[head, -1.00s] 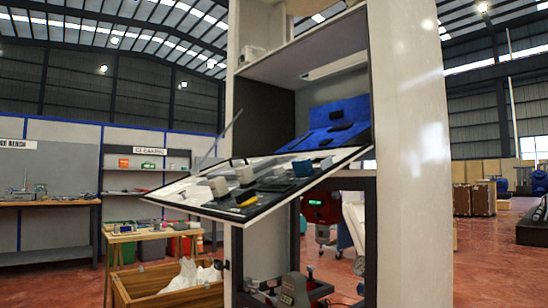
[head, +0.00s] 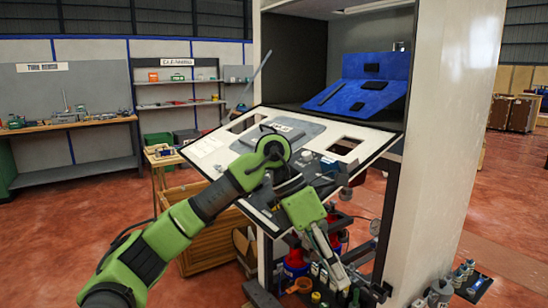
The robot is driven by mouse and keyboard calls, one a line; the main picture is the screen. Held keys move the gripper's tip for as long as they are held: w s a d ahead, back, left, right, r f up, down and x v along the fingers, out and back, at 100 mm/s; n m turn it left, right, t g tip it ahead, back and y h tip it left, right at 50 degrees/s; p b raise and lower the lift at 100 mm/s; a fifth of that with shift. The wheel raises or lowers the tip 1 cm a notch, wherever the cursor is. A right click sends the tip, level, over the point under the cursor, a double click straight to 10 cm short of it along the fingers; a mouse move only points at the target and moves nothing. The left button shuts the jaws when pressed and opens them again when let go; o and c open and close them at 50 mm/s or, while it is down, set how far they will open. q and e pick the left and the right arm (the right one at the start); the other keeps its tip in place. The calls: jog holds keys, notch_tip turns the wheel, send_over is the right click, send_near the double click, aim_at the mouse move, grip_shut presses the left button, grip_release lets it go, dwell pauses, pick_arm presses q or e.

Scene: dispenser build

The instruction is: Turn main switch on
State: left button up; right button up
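The tilted white panel (head: 225,158) of the dispenser cabinet juts out, with cut-outs and several parts on its face. I cannot tell which part, if any, is the main switch. My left arm comes in from the lower left and crosses in front of the panel. My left gripper (head: 334,268) hangs in front of the panel's lower right edge, pointing down. It looks empty, but its fingers are small and I cannot tell how far apart they are. The arm hides the middle of the panel. My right gripper is out of view.
A blue sloped panel (head: 372,97) sits inside the cabinet (head: 450,130). Below are a red and blue item (head: 296,264) and several small parts. A wooden crate (head: 205,240) stands left of the cabinet. A workbench (head: 75,122) lines the back left. Red floor at left is clear.

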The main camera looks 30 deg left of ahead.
pick_arm(q)
jog(key=w+a+r+n+t+y+p, duration=0.2)
jog(key=w+a+r+y+p, duration=0.15)
jog(key=a+r, duration=0.8)
jog(key=n+t+y+p, duration=0.2)
jog(key=n+p, duration=0.1)
jog(key=p, duration=0.1)
send_near(274, 198)
jog(key=shift+h, duration=0.35)
jog(key=x, duration=0.3)
jog(key=p+x, duration=0.1)
jog(key=x, duration=0.1)
jog(key=p+x, duration=0.1)
jog(key=x, duration=0.2)
jog(key=shift+w+a+f, duration=0.2)
jog(key=shift+w+a, duration=0.05)
jog(key=shift+w, duration=0.15)
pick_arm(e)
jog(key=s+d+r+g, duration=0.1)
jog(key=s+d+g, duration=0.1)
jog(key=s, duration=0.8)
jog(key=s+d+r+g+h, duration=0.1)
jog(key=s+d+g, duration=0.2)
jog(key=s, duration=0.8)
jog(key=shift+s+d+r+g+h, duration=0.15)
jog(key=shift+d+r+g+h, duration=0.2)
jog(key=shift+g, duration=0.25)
pick_arm(q)
grip_shut()
